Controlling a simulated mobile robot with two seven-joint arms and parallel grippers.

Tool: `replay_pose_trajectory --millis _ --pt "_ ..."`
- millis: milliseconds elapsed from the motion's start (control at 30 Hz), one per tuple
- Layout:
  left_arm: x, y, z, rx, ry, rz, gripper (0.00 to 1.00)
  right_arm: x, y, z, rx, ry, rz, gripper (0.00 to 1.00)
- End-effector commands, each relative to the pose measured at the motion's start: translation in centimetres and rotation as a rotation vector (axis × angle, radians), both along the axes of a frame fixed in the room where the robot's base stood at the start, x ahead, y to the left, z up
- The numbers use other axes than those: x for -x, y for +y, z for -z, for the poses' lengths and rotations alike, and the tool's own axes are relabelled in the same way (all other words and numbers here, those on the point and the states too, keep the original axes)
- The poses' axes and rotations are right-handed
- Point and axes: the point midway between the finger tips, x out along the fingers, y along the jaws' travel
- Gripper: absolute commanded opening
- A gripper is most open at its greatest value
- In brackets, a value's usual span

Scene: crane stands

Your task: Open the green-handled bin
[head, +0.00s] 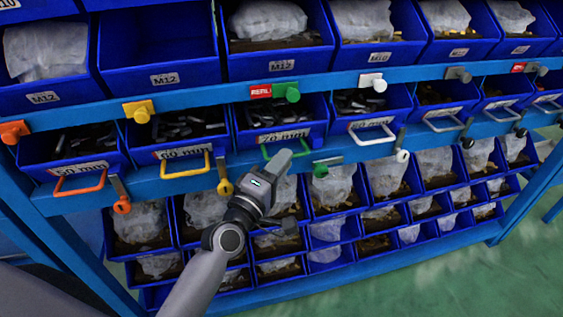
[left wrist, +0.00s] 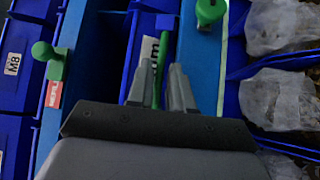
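The green-handled bin (head: 250,141) is a blue drawer in the middle shelf row, with a white label and dark parts inside. Its green handle (head: 268,151) is on the front, partly hidden by my gripper. My left gripper (head: 280,158) is at the handle. In the left wrist view the green handle (left wrist: 157,80) runs between the two separated fingers of the gripper (left wrist: 163,70); contact cannot be made out. A green knob (head: 292,92) is on the rail above the bin and another green knob (head: 320,170) is on the rail below, to the right. My right gripper is not in view.
A yellow-handled bin (head: 172,149) stands to the left, and an orange-handled bin (head: 58,156) further left. A white-handled bin (head: 372,122) is to the right. Open blue bins with bagged parts fill the rows above and below. Green floor (head: 500,272) is clear at lower right.

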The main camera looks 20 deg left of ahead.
Motion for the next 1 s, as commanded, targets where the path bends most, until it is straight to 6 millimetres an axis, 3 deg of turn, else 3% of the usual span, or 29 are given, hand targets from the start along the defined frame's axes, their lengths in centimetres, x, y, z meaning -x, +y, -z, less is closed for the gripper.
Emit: replay_pose_trajectory --millis 300,400,1000 --pt "-0.25 -0.04 0.00 0.000 0.001 0.000 0.20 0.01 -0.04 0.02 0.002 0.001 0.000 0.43" --pt "-0.25 -0.05 0.01 0.000 0.001 0.000 0.00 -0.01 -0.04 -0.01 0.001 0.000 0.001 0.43" --pt "-0.22 -0.05 0.01 -0.001 0.001 0.001 0.00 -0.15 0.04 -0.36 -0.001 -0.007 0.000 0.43"
